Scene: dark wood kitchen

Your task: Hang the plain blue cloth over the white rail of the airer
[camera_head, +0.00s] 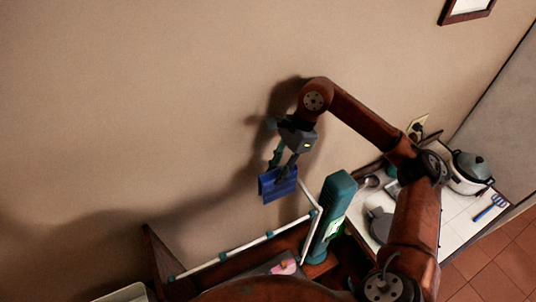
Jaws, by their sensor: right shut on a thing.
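The plain blue cloth (279,187) hangs from my right gripper (283,170), which is shut on it near the wall. The cloth looks small and hangs as a short flap. The white rail (245,246) of the airer runs from lower left up to the right, with teal fittings along it. A second white bar (309,194) meets it at its right end. In the picture the cloth is above the rail's right part, with a gap between them; the true height is hard to tell. My left gripper is not in view.
A teal carton (333,208) stands close to the rail's right end. A white worktop (457,219) at right bears a rice cooker (470,170), a blue slotted spatula (490,208) and a grey pan (380,224). The wall (130,110) is close behind my right gripper.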

